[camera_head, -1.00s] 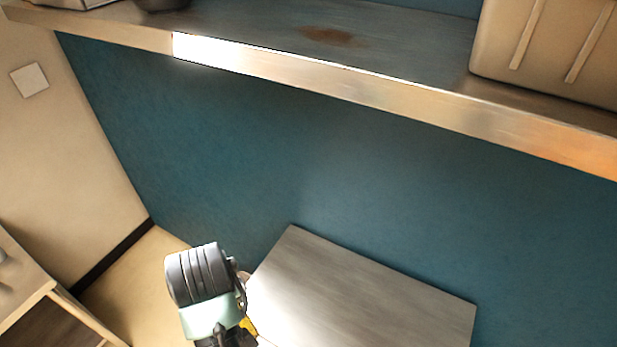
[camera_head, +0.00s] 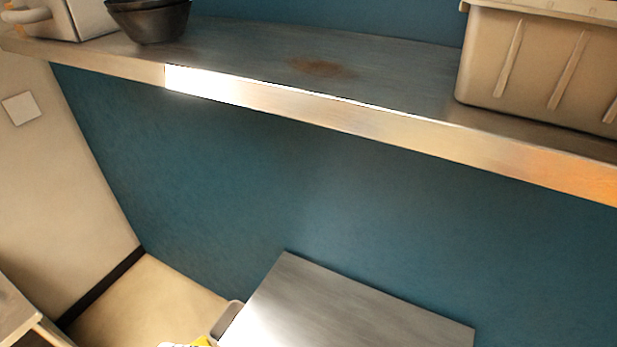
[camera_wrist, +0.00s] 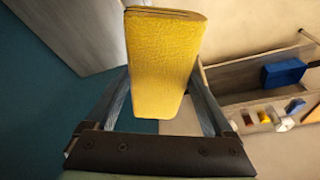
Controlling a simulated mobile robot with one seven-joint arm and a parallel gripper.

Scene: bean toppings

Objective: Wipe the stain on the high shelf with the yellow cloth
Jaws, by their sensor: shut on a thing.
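The stain (camera_head: 320,67) is a brown, rusty patch on top of the high shelf (camera_head: 405,90), near its middle in the head view. The yellow cloth (camera_wrist: 160,50) is a folded, textured block in the wrist view. My gripper (camera_wrist: 163,85) is shut on the cloth, with one finger on each side of it. The cloth points away from the palm and is well apart from the shelf in view. In the head view my gripper cannot be made out; a bit of yellow shows at the bottom edge, too cut off to identify.
On the shelf, a dark bowl (camera_head: 150,18) and a white container (camera_head: 70,18) stand at the left, and a large beige bin (camera_head: 545,65) stands at the right. Around the stain the shelf is clear. A grey flat surface (camera_head: 350,310) lies below, against the blue wall.

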